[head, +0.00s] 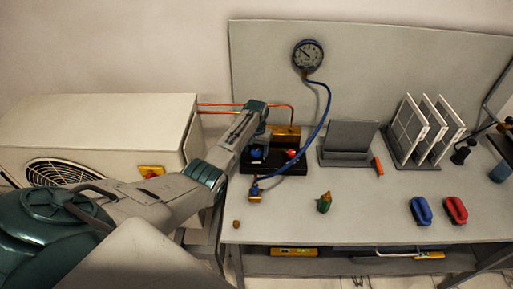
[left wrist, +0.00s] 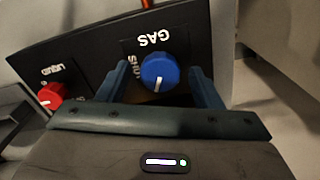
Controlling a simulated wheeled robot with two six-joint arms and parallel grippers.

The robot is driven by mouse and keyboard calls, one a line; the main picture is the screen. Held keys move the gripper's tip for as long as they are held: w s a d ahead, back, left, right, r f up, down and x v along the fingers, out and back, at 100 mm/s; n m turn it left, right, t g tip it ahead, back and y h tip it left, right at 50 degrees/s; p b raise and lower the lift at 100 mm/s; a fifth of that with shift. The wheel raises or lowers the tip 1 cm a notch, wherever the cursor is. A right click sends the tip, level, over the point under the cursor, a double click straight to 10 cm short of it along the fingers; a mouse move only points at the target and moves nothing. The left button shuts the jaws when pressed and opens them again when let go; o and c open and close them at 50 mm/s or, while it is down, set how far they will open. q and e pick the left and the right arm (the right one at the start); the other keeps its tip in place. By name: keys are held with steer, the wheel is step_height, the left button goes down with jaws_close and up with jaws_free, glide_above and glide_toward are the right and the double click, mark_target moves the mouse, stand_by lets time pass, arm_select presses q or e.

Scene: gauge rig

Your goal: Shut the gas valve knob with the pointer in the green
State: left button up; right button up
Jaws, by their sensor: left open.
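The blue gas valve knob (left wrist: 159,73) sits on a black panel (left wrist: 88,48) marked GAS, with a partly hidden word beside it that looks like SHUT. Its white mark points down in the left wrist view, towards my gripper body. My left gripper (left wrist: 160,85) is open, one finger on each side of the knob, with gaps showing on both sides. In the head view, my left gripper (head: 258,143) is over the blue knob (head: 257,155). The round gauge (head: 307,55) hangs on the back board; its pointer and any green band are too small to read.
A red knob (left wrist: 50,95) marked LIQUID is on the same panel; it also shows in the head view (head: 291,153). A green-brown item (head: 324,203) and two brushes (head: 421,210) lie on the bench.

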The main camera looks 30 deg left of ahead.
mark_target(256, 151)
arm_select(q)
step_height(256, 151, up, 11)
steer(key=b, duration=0.3)
steer(key=shift+f, duration=0.15)
stand_by(0.5)
